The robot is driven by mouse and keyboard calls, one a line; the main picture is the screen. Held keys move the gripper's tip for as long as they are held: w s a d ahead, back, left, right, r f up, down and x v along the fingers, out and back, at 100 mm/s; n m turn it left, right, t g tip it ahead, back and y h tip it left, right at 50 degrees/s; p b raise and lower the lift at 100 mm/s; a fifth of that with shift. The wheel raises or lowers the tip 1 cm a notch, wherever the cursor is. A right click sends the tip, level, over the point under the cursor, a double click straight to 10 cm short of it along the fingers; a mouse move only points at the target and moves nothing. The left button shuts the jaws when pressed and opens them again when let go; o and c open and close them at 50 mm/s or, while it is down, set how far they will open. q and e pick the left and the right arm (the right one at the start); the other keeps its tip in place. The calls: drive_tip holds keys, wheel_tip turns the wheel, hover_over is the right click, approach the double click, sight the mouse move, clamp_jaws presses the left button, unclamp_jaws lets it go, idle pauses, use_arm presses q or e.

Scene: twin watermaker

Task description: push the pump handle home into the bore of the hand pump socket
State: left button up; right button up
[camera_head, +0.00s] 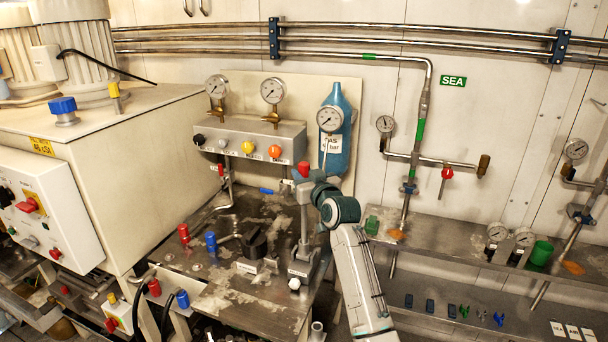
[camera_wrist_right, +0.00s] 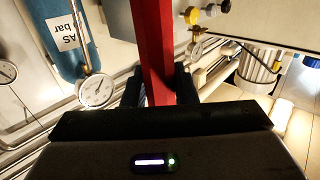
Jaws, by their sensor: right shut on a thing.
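My right gripper (camera_head: 306,184) is shut on the pump handle (camera_head: 303,168), whose red end sticks up above the fingers. In the right wrist view the red bar of the handle (camera_wrist_right: 155,45) runs between the two dark fingers (camera_wrist_right: 157,90). I cannot tell how far the rod sits in the bore; the bore itself is hidden. My left gripper is not in view.
The steel bench (camera_head: 225,285) carries a black knob (camera_head: 255,242) and red and blue valves left of the socket. A gauge panel (camera_head: 250,137) and a blue gas bottle (camera_head: 340,150) stand behind. A shelf (camera_head: 460,243) with gauges is at the right.

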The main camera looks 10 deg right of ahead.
drive_tip(key=shift+f+b, duration=1.1)
drive_tip(key=shift+f, duration=0.7)
drive_tip(key=o, duration=0.9)
drive_tip(key=shift+s, duration=0.15)
drive_tip(key=s+b, duration=0.1)
drive_tip(key=s, duration=0.2)
drive_tip(key=s+d, duration=0.1)
drive_tip(key=s, duration=0.3)
drive_tip(key=s+d+b, duration=0.1)
drive_tip(key=s, duration=0.2)
drive_tip(key=shift+s+b, duration=0.25)
drive_tip(key=shift+b, duration=0.1)
